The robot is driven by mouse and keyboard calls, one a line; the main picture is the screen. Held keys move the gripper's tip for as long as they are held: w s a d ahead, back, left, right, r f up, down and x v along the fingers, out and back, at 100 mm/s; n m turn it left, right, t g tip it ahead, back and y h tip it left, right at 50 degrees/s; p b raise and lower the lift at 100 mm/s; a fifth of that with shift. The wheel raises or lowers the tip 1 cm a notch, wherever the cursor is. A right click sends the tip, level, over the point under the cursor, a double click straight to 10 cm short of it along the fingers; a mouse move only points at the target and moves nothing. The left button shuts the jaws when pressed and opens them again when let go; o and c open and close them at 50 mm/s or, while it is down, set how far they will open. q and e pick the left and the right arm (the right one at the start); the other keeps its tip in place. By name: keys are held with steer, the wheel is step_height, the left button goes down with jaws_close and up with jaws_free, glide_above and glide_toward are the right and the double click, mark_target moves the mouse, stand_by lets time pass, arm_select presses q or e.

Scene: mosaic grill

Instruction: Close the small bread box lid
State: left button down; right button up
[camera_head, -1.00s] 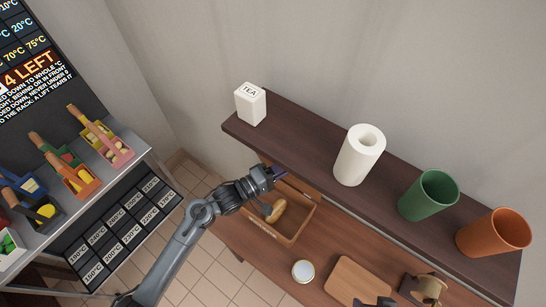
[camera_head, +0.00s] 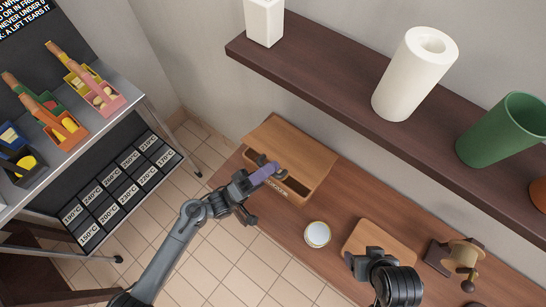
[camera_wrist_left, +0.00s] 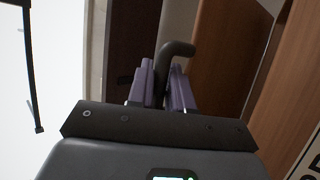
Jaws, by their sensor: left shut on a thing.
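The wooden bread box (camera_head: 277,189) stands on the lower counter. Its lid (camera_head: 285,143) is tilted down over the box, and a dark gap shows below its front edge. My left gripper (camera_head: 264,173), with purple fingers, is at the lid's front edge. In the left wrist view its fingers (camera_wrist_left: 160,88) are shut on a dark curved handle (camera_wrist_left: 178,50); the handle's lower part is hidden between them. The bread inside is hidden. My right gripper (camera_head: 365,263) is over the cutting board, seen from above, with its fingers unclear.
A dark shelf (camera_head: 345,108) above the counter carries a white tea canister (camera_head: 264,22), a paper roll (camera_head: 412,75) and a green cup (camera_head: 500,130). A round white-topped jar (camera_head: 317,234), a cutting board (camera_head: 385,236) and a wooden grinder (camera_head: 462,254) are right of the box.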

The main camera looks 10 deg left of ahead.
steer(key=shift+f+b, duration=0.8)
steer(key=shift+f, duration=0.15)
arm_select(q)
steer(key=f, duration=0.1)
steer(key=s+f, duration=0.1)
steer(key=f, duration=0.3)
steer(key=shift+s+a+f, duration=0.15)
steer(key=shift+a+f, duration=0.05)
steer(key=shift+a, duration=0.2)
arm_select(e)
steer(key=shift+f, duration=0.1)
arm_select(q)
steer(key=c, duration=1.4)
jaws_free()
